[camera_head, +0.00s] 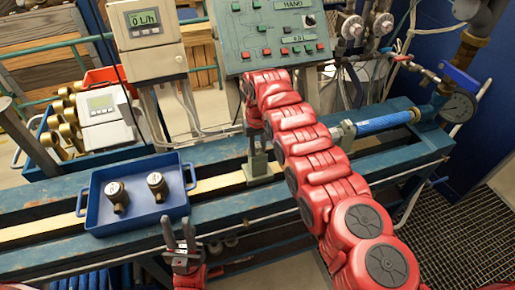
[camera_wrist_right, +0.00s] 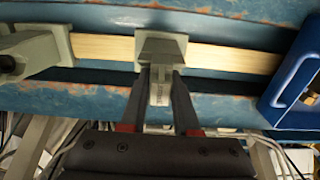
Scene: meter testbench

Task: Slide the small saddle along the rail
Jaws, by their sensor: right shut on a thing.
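The small saddle (camera_head: 257,168) is a grey-green block with an upright, sitting on the pale yellow rail (camera_head: 222,185) of the blue bench. In the right wrist view the saddle (camera_wrist_right: 163,47) straddles the rail (camera_wrist_right: 230,58). My right gripper (camera_wrist_right: 158,105) has its two dark fingers on either side of the saddle's upright and is shut on it. In the head view my red right arm hides part of the rail behind the saddle. My left gripper (camera_head: 181,238) is open and empty, in front of the bench below the tray.
A blue tray (camera_head: 90,218) with two brass meters stands across the rail, left of the saddle, with a short bare stretch of rail between. A larger grey clamp (camera_wrist_right: 35,50) sits on the rail's other side. A control panel (camera_head: 270,35) stands behind.

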